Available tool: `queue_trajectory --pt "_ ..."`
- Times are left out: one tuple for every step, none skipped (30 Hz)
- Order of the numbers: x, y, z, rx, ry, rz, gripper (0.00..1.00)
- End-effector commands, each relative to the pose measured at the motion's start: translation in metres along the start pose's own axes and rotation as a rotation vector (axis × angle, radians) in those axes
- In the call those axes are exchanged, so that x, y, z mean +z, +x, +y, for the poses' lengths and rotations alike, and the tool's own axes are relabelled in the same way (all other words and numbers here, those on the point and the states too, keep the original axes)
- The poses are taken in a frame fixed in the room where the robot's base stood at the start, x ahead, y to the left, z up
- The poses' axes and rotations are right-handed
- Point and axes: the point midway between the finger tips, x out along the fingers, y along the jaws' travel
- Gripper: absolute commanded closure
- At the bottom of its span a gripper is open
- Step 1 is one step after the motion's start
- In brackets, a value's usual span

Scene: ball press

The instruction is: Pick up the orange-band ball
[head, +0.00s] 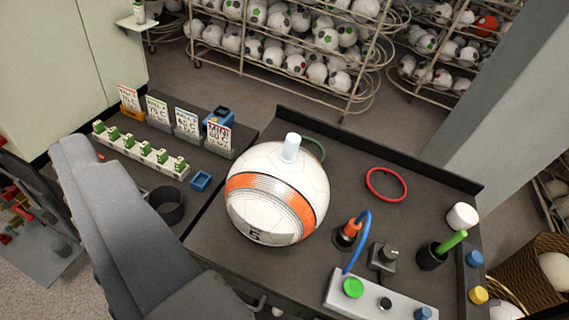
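The orange-band ball (277,194) is a large white ball with a wide orange band edged in black. It rests on the dark table (345,170) near the middle of the head view. A dark printed mark shows low on its front. A pale, short cylinder (291,147) shows at the ball's top edge; I cannot tell whether it touches the ball. A grey part of my arm or gripper (125,225) reaches in at the lower left, apart from the ball. No pair of fingertips is clearly visible, and nothing grips the ball.
A red ring (386,184) lies right of the ball. An orange fitting with a blue hose (365,235) and a button panel (375,298) stand at lower right. A dark cup (432,256) is beyond. Left are a black cup (166,204) and small cards. Ball racks (290,45) stand behind.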

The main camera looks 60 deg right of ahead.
Motion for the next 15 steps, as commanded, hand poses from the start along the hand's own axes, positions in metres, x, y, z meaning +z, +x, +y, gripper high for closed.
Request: queue_trajectory --pt "0.008 0.014 0.021 0.022 0.010 -0.019 0.01" --pt "0.015 0.023 0.034 0.037 0.011 -0.030 0.01" --pt "0.024 0.035 0.054 0.059 0.019 -0.042 0.01" --pt "0.032 0.044 0.071 0.077 0.024 -0.049 0.01" --pt "0.041 0.053 0.088 0.097 0.029 -0.060 0.01" --pt "0.056 0.063 0.111 0.121 0.037 -0.075 0.01" --pt "0.066 0.070 0.129 0.140 0.044 -0.083 0.01" --pt "0.077 0.077 0.146 0.158 0.049 -0.093 0.01" --pt "0.091 0.083 0.169 0.181 0.060 -0.103 0.01" --pt "0.102 0.087 0.185 0.198 0.065 -0.109 0.01" --pt "0.115 0.090 0.200 0.213 0.072 -0.118 0.01" --pt "0.129 0.093 0.219 0.233 0.083 -0.125 0.01" --pt "0.139 0.094 0.233 0.248 0.089 -0.129 0.01" --pt "0.150 0.095 0.246 0.260 0.097 -0.134 0.01" --pt "0.162 0.095 0.260 0.275 0.105 -0.140 0.01"
